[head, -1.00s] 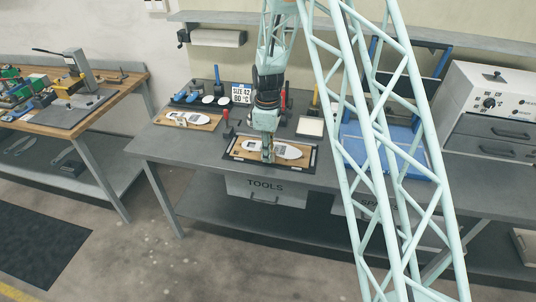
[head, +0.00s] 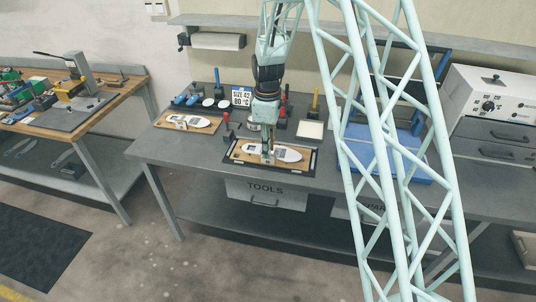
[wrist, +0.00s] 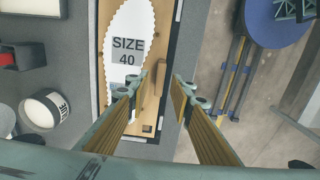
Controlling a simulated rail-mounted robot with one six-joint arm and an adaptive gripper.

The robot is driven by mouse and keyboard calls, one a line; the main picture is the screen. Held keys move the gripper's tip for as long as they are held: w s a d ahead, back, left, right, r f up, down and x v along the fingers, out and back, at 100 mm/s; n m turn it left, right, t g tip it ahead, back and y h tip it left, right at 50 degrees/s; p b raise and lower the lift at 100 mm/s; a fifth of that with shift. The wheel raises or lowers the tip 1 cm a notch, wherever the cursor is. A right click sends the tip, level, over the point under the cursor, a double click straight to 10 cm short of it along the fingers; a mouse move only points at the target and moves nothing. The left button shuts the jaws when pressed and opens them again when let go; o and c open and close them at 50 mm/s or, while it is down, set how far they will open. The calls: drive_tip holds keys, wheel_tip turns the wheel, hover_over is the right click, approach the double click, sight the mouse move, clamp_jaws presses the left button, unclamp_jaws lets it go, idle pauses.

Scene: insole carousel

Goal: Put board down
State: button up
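The wooden board (head: 243,157) lies in a dark frame (head: 230,164) on the grey workbench. A white insole (head: 288,154) is on it; the wrist view shows it as a white sheet marked SIZE 40 (wrist: 127,45). My gripper (wrist: 161,77) points down over the board, its two fingers apart. The left finger is over the board and the right finger is by its edge. Nothing shows clamped between the tips. The exact finger contact is hard to see, and my gripper hides part of the board in the head view.
Another board with an insole (head: 205,122) lies at the bench's left. A SIZE 42 sign (head: 241,96), upright tools and a white square pad (head: 311,130) stand behind. A blue tray (head: 365,160) is to the right, partly behind my truss. The bench's front edge is close.

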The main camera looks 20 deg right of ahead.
wheel_tip(320, 180, up, 8)
idle(0.5)
drive_tip(key=shift+s, duration=0.15)
idle(0.6)
